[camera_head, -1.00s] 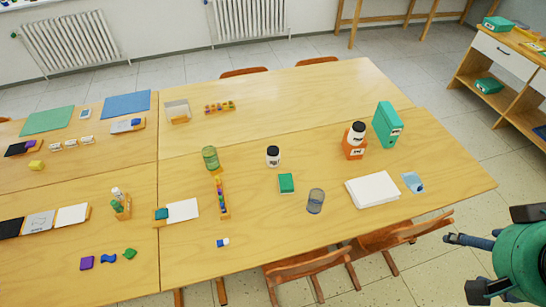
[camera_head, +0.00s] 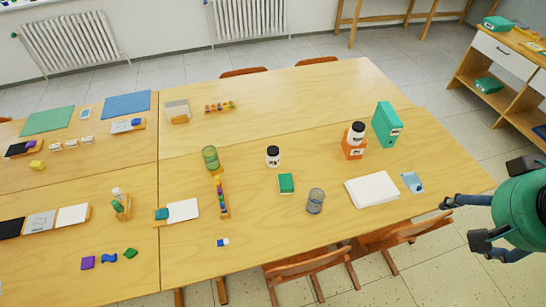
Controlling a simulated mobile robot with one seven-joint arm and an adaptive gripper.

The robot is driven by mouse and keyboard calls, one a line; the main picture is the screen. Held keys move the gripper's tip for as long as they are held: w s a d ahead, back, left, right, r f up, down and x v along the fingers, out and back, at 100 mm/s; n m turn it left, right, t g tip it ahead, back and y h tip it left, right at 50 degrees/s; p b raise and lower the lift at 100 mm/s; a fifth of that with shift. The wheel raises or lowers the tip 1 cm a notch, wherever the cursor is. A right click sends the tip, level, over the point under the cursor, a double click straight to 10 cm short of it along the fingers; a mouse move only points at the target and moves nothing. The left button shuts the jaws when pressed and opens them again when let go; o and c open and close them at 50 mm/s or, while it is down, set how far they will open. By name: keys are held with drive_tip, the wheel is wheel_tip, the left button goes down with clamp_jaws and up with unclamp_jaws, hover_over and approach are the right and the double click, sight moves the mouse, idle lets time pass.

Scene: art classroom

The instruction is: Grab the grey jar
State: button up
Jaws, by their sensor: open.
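The grey jar (camera_head: 316,202) appears to be the see-through grey-blue cylinder standing upright near the front edge of the table, right of its middle. My gripper (camera_head: 460,222) is at the right edge of the picture, beyond the table's right corner. Its dark fingers point left and are spread apart with nothing between them. It is well to the right of the jar and not touching it.
A stack of white paper (camera_head: 372,190) lies between the jar and my gripper. A green box (camera_head: 286,183) lies behind the jar. Wooden chairs (camera_head: 310,267) are at the front edge.

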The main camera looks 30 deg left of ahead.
drive_tip(key=w+a+r+g+p, duration=0.1)
drive_tip(key=w+a, duration=0.5)
drive_tip(key=w, duration=0.3)
drive_tip(key=w+a+r+g+p, duration=0.1)
drive_tip(key=w+a, duration=0.4)
drive_tip(key=w, duration=0.4)
drive_tip(key=w+a+f+g+p, duration=0.1)
drive_tip(key=w+a+f, duration=0.3)
drive_tip(key=w+a, duration=0.35)
drive_tip(key=w+a+f, duration=0.3)
drive_tip(key=w+a, duration=0.3)
drive_tip(key=a, duration=0.2)
drive_tip(key=g+p, duration=0.2)
drive_tip(key=p, duration=0.1)
hover_over(273, 150)
wheel_tip(273, 150, down, 34)
drive_tip(key=shift+w+a+f, duration=0.1)
drive_tip(key=shift+a+f, duration=0.05)
drive_tip(key=shift+f, duration=0.2)
drive_tip(key=shift+f, duration=0.1)
drive_tip(key=shift+f, duration=4.2)
